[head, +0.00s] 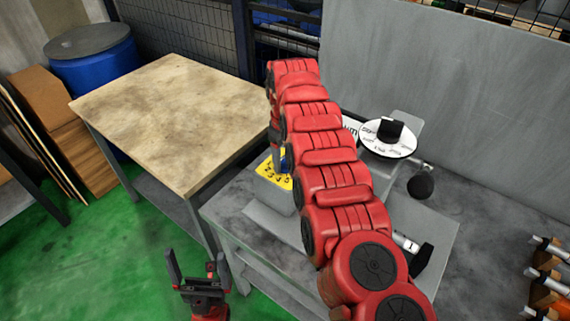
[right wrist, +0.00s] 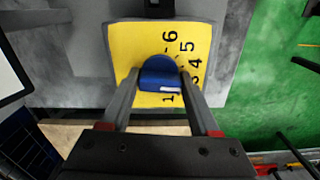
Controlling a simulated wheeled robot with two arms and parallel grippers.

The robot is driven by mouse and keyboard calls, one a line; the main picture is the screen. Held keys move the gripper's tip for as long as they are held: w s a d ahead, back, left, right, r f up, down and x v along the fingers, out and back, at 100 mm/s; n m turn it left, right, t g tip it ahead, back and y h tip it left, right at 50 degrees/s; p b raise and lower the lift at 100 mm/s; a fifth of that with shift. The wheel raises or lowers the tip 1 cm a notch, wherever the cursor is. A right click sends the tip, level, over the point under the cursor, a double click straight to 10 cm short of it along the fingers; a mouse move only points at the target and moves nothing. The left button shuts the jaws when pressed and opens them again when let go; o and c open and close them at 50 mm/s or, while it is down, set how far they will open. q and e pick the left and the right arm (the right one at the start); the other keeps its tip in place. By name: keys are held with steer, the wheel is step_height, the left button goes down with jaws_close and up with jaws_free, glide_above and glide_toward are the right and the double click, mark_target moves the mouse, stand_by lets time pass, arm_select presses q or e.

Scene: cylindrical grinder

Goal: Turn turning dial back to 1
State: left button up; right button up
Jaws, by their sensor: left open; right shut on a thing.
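The blue turning dial (right wrist: 160,74) sits on a yellow number plate (right wrist: 128,60) in the right wrist view. Digits 1, 3, 4, 5 and 6 show around its right side; a finger hides the place of 2. A pale mark lies on the dial's lower edge, near 1, but its exact setting is unclear. My right gripper (right wrist: 161,80) is shut on the dial, one finger on each side. In the head view the yellow plate (head: 268,173) is partly hidden by my right arm. My left gripper (head: 196,254) is open and empty, low over the green floor.
The plate tops a grey box on the grey machine table (head: 480,215). Behind are a white round scale (head: 372,146) and a black-knobbed handle (head: 420,186). A bare wooden-topped table (head: 165,115) stands left. A tall grey panel (head: 460,85) closes the back.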

steer(key=m+b, duration=0.1)
steer(key=m, duration=0.1)
steer(key=shift+f+m+b, duration=0.2)
steer(key=shift+m+b, duration=0.2)
steer(key=m, duration=0.2)
steer(key=shift+r+m+b, duration=0.15)
steer(key=shift+m+b, duration=0.25)
steer(key=m, duration=0.3)
steer(key=shift+m, duration=2.5)
steer(key=o, duration=1.3)
